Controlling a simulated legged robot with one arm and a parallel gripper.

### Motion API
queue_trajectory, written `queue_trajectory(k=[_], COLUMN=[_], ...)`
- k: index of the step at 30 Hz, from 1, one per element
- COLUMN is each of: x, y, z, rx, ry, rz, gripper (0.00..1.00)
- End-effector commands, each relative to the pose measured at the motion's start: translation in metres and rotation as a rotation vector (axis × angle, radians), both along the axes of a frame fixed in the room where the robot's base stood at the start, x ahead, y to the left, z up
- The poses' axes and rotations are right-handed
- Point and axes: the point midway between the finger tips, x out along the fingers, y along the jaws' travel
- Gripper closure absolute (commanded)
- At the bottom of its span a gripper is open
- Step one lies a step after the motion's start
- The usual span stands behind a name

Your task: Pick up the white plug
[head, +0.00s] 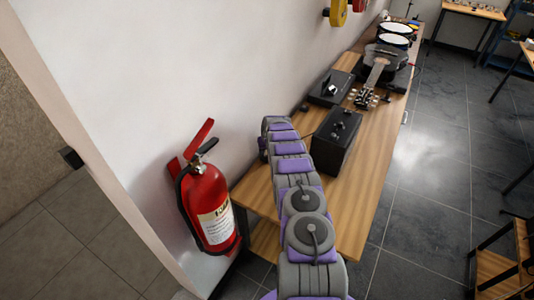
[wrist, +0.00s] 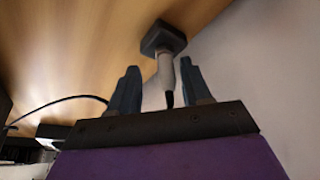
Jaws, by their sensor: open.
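The white plug (wrist: 166,75) shows in the wrist view, a pale shaft joined to a dark squarish piece (wrist: 163,37) at its upper end. A short dark tip or cord shows at its lower end. My gripper (wrist: 160,66) is open, with one dark blue finger on each side of the plug in the picture. Gaps show between the plug and both fingers, and I cannot tell the depth between them. In the head view my own arm hides the gripper, and I cannot make out the plug.
A long wooden table (head: 375,160) runs along the white wall (head: 240,50). A black box (head: 336,140), another black case (head: 331,88), a guitar (head: 376,70) and drums (head: 394,40) stand on it. A red fire extinguisher (head: 208,205) hangs at the left.

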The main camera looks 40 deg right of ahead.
Motion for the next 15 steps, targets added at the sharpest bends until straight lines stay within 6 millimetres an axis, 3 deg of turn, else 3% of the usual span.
queue_trajectory(k=[8, 15], x=[0.001, 0.0008], y=[0.0004, -0.0025], z=[-0.0016, -0.0038], rx=[0.0, 0.005], ry=[0.001, 0.001], rz=[0.001, 0.001], gripper=[0.52, 0.74])
